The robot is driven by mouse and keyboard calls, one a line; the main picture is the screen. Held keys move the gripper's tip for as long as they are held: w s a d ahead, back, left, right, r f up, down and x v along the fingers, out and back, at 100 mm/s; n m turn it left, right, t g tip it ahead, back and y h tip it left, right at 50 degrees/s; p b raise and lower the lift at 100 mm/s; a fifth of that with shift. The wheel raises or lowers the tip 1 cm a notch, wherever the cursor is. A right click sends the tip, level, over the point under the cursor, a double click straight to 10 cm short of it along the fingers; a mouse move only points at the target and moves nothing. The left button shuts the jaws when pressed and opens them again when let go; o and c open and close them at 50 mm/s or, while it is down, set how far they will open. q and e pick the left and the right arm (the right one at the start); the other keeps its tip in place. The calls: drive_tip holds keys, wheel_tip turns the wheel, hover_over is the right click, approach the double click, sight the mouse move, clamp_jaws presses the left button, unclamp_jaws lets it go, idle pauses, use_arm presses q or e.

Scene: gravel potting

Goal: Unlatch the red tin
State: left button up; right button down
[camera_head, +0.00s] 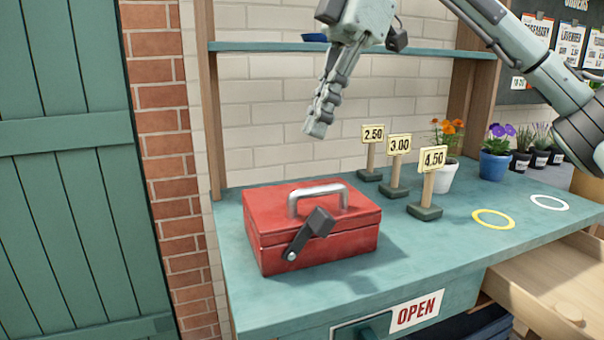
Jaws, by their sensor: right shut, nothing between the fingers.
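The red tin (350,238) sits on the left part of the teal counter. Its lid is down, and a silver carrying handle (318,190) stands up on top. A dark latch lever (309,233) is on the tin's front face, pivoted at a round pin low on the front and slanting up to the right, with its block end at the lid's front edge. My right gripper (316,130) is above and behind the tin, pointing down, shut and empty, apart from the tin and latch. My left gripper is not in view.
Price signs (398,160) stand behind and right of the tin. Flower pots (494,166) stand farther right. A yellow ring (493,219) and a white ring (549,202) lie on the counter (440,252). An open drawer (540,300) juts out at lower right.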

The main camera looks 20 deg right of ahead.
hover_over(317, 221)
drive_tip(key=a, duration=0.4)
wheel_tip(317, 221, down, 10)
drive_tip(key=r, duration=0.1)
drive_tip(key=d, duration=0.1)
drive_tip(key=d+f, duration=0.2)
drive_tip(key=shift+d+f, duration=0.25)
drive_tip(key=shift+d, duration=0.15)
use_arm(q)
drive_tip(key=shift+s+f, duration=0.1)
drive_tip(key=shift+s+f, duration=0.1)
use_arm(e)
drive_tip(key=shift+d, duration=0.1)
